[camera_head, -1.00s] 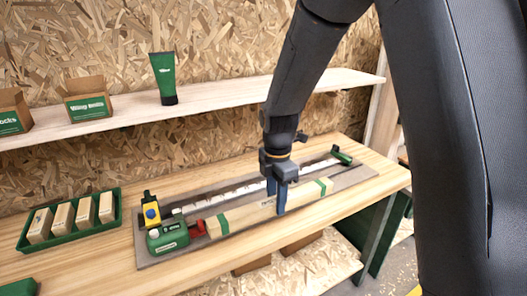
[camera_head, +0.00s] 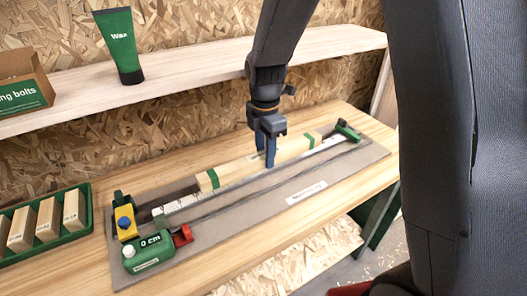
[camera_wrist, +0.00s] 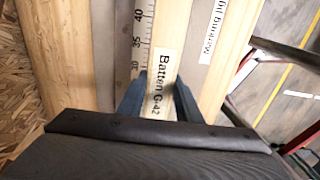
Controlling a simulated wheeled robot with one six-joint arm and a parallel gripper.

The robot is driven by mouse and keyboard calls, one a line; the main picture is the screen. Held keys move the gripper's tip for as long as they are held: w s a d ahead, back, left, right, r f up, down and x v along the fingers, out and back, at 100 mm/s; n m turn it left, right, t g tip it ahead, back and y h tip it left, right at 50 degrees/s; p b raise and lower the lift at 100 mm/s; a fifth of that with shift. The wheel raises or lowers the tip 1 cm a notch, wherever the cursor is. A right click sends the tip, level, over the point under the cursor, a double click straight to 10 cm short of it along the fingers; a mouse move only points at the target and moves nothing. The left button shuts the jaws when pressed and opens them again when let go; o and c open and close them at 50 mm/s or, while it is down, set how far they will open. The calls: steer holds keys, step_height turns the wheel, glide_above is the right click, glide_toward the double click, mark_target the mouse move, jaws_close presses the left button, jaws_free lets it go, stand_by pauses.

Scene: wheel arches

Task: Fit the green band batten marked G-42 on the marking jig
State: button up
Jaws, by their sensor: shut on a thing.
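My gripper (camera_head: 270,158) is shut on the wooden batten (camera_head: 237,168) near its middle. The batten has a green band near each end. In the wrist view its label reads "Batten G-42" (camera_wrist: 160,84). The head view shows it above the ruler strip (camera_head: 205,198) in the picture, seemingly lifted; its exact height is unclear. In the wrist view the ruler lies just left of the batten, along it. The marking jig has a grey base (camera_head: 335,177), a green "0 cm" block (camera_head: 148,252) with a red part (camera_head: 182,235) at its left end, and a green-and-black part (camera_head: 347,131) at its right end.
A yellow part with a blue knob (camera_head: 124,218) stands behind the zero block. A green tray (camera_head: 85,225) of wooden blocks is at the left. A shelf (camera_head: 190,92) above the bench holds a green wax tube (camera_head: 119,46) and a bolts box (camera_head: 22,85). The front bench strip is clear.

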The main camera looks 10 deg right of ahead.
steer(key=shift+f+b, duration=1.4)
steer(key=shift+f, duration=0.5)
steer(key=shift+f+b, duration=0.85)
steer(key=shift+f, duration=1.25)
steer(key=shift+s+d, duration=0.1)
steer(key=o, duration=1.1)
steer(key=shift+f, duration=0.1)
steer(key=shift+r, duration=0.45)
step_height(320, 180, up, 8)
steer(key=shift+s+f+b, duration=0.1)
steer(key=shift+f+b, duration=0.15)
steer(key=shift+b, duration=0.6)
